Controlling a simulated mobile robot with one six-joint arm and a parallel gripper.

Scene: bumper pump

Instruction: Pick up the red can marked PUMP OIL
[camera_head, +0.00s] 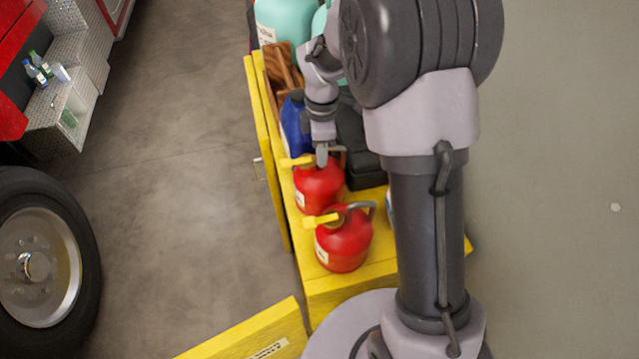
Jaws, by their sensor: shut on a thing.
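Two red cans with yellow spouts stand one behind the other at the near end of a yellow cabinet top (375,270). The far red can (318,192) is under my gripper (322,158), which is shut at the top of this can, by its handle. The near red can (343,245) stands free just in front, with its grey handle showing. Each can has a pale label on its left side, too small to read. My fingers hide part of the far can's top. I cannot tell whether that can is lifted.
A blue container (293,125), a black case (357,145), a wooden item (282,75) and teal containers (285,20) crowd the cabinet behind. A wheel (38,265) is at left. Floor between is clear.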

